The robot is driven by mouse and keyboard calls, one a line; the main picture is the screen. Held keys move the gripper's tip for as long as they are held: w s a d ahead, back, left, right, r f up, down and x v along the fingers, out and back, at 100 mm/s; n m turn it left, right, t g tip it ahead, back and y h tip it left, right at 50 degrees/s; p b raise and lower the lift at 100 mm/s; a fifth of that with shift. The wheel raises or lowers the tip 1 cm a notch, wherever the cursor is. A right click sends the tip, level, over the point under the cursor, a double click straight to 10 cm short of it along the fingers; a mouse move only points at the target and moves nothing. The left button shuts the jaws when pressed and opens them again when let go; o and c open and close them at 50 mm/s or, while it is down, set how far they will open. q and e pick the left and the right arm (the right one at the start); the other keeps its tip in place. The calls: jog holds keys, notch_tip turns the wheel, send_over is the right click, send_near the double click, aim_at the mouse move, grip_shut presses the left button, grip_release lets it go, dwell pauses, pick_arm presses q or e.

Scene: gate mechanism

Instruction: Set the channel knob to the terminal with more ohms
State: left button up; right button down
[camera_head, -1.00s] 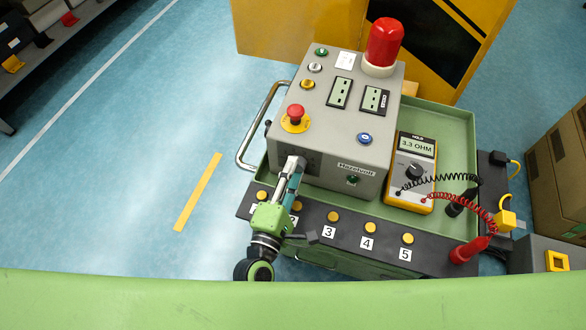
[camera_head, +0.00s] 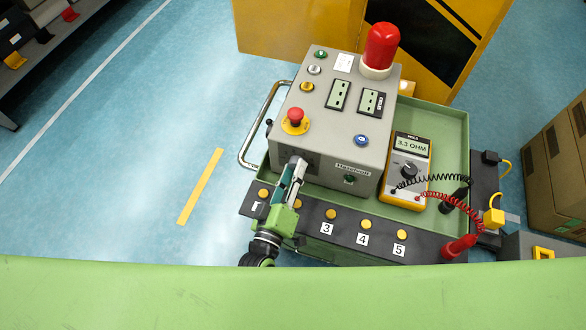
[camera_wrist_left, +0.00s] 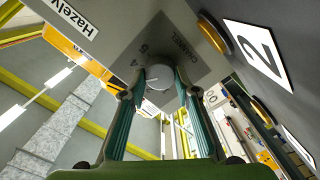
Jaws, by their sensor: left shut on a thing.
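The channel knob (camera_wrist_left: 159,82) is a round grey knob with a pale pointer line, on a dark plate marked CHANNEL on the grey console (camera_head: 330,118). My left gripper (camera_wrist_left: 160,88) is shut on the knob, one finger on each side. In the head view my left gripper (camera_head: 297,165) reaches the console's front face and hides the knob. The yellow multimeter (camera_head: 407,170) reads 3.3 OHM. Yellow terminals sit along the black strip; labels 3 (camera_head: 327,228), 4 (camera_head: 362,239) and 5 (camera_head: 399,249) are readable. Label 2 (camera_wrist_left: 258,52) shows in the wrist view. My right gripper is out of view.
A red probe (camera_head: 459,246) and a black probe (camera_head: 456,199) stand on the right side, with coiled leads to the meter. A red lamp (camera_head: 381,47) and red push button (camera_head: 295,116) top the console. The green tray (camera_head: 440,125) has bare room behind the meter.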

pick_arm(q)
jog(key=m, duration=0.2)
jog(key=m+p, duration=0.1)
jog(key=m, duration=0.2)
jog(key=r+m+p, duration=0.1)
jog(key=m, duration=0.1)
jog(key=shift+w, duration=0.2)
jog(key=shift+d+m+p, duration=0.1)
jog(key=shift+m+p, duration=0.2)
jog(key=shift+m, duration=3.1)
jog(key=o, duration=1.1)
jog(key=shift+f, duration=0.25)
jog(key=shift+f, duration=0.1)
